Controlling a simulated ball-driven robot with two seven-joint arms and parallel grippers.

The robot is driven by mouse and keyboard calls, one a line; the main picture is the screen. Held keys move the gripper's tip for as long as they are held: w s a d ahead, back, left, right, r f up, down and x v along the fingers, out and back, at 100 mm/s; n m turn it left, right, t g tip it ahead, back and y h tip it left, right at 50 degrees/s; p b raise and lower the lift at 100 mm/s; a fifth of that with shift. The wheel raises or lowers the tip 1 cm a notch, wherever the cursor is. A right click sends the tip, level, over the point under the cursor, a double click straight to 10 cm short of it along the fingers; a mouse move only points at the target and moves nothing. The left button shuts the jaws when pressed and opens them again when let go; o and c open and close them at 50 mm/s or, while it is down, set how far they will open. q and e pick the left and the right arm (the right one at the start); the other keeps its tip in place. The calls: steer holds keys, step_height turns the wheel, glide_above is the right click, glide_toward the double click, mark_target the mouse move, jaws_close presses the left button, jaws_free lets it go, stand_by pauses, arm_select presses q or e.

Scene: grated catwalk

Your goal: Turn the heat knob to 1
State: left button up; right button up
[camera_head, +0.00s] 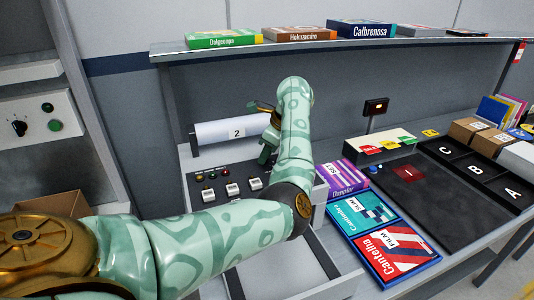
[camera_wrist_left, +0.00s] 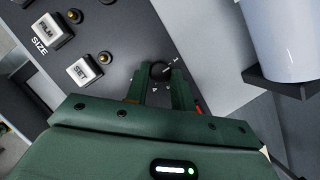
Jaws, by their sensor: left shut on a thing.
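The dark round heat knob (camera_wrist_left: 158,68) is on the machine's dark control panel (camera_wrist_left: 125,45) in the left wrist view, with small pale marks around it. In the head view my left gripper (camera_head: 266,145) is at the machine's panel (camera_head: 212,176), and my arm hides the knob. My right gripper is not in view.
White buttons (camera_wrist_left: 83,70) and small lamps sit beside the knob. A white roll (camera_head: 222,132) marked 2 is mounted above the panel. Flat boxes (camera_head: 360,215) lie to the right, beside a dark surface (camera_head: 425,200). A shelf (camera_head: 340,47) with boxes runs above.

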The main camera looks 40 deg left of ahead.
arm_select(q)
steer(key=o, duration=1)
steer(key=shift+r, duration=0.1)
steer(key=p+v, duration=0.3)
steer(key=v, duration=1.3)
steer(key=shift+w, duration=0.1)
